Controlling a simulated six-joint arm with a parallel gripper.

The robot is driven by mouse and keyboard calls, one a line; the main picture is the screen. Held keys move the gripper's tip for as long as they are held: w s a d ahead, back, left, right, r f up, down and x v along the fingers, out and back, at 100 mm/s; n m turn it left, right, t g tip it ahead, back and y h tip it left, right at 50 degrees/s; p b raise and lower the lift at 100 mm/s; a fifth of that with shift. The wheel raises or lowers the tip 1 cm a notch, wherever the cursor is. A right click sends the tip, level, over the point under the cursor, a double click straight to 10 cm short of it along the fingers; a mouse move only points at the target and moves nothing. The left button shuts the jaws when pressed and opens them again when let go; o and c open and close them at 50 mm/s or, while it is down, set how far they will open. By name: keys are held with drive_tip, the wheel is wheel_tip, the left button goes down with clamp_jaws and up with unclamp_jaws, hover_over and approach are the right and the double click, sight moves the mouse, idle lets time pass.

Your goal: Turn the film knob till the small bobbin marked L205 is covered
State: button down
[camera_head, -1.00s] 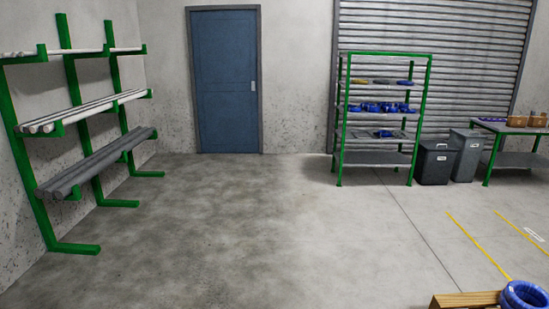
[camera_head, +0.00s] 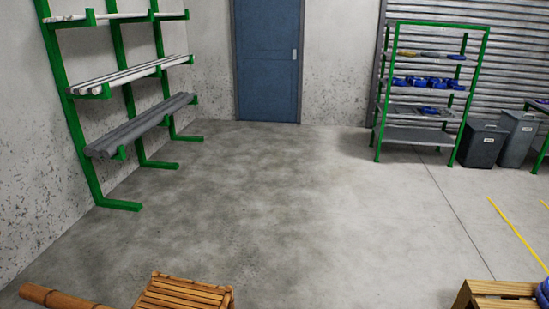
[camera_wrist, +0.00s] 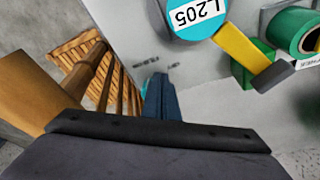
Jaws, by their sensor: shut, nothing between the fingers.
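The bobbin marked L205 (camera_wrist: 190,14) shows at the top edge of the wrist view. Its round cyan and white label reads upside down and is uncovered; the top is cut off by the frame. My gripper (camera_wrist: 158,82) is at the middle of the wrist view, its blue fingers together and empty, below the bobbin and apart from it in the picture. A yellow bar (camera_wrist: 243,47) with a dark grey end lies right of the bobbin. I cannot tell whether it is the film knob. The head view shows neither bobbin nor gripper.
In the wrist view, a green roll (camera_wrist: 296,30) is at upper right and slatted wood (camera_wrist: 75,50) at left. In the head view, a slatted wooden piece (camera_head: 185,292) and a pallet (camera_head: 495,292) stand at the bottom. The floor (camera_head: 290,200) between them and the door is clear.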

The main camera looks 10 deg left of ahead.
drive_tip(key=shift+s+d, duration=0.15)
drive_tip(key=shift+d, duration=0.05)
drive_tip(key=shift+r, duration=0.1)
wheel_tip(320, 180, up, 6)
drive_tip(key=p, duration=0.3)
drive_tip(key=shift+p, duration=0.4)
